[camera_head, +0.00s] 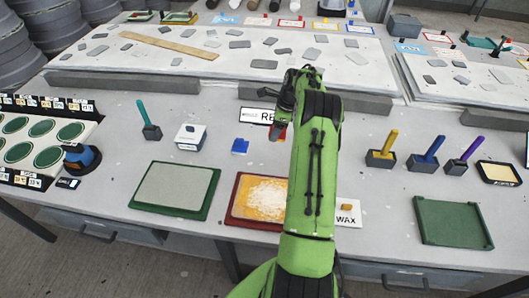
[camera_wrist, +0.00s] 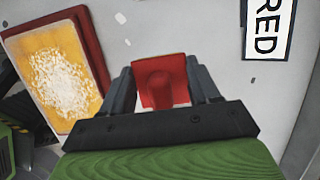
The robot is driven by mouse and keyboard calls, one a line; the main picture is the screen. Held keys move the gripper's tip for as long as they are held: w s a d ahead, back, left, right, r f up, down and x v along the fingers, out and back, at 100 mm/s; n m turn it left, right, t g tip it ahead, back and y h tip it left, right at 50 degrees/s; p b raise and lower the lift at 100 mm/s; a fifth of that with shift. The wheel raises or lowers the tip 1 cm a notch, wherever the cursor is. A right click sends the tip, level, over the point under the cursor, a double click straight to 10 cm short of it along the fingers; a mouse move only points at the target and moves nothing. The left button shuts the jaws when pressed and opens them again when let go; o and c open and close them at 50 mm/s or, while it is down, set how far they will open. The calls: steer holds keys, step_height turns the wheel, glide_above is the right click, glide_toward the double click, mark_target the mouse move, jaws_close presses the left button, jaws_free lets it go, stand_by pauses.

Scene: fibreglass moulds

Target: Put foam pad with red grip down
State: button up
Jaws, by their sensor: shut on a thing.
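In the wrist view, the red grip of the foam pad (camera_wrist: 163,84) sits between the two dark fingers of my gripper (camera_wrist: 164,88), which is shut on it. The foam itself is hidden beneath or cannot be made out. In the head view my green arm covers most of the gripper, and only a small red patch shows beside the arm, near the white sign whose visible letters are "RE" (camera_head: 256,116). In the wrist view a sign reading RED (camera_wrist: 269,28) lies on the bench at the upper right. I cannot tell whether the pad touches the bench.
A red-framed mould with a whitish patch on yellow (camera_head: 262,197) is by my arm; it also shows in the wrist view (camera_wrist: 97,60). A green-framed mould (camera_head: 176,190) and an empty green tray (camera_head: 452,222) flank it. Yellow, blue and purple handled tools (camera_head: 426,158) stand right.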

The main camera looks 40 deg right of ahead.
mark_target(272, 153)
step_height(272, 153, down, 9)
steer(key=shift+f+b, duration=0.15)
steer(key=shift+b, duration=0.2)
steer(key=o, duration=1)
steer(key=shift+f, duration=0.15)
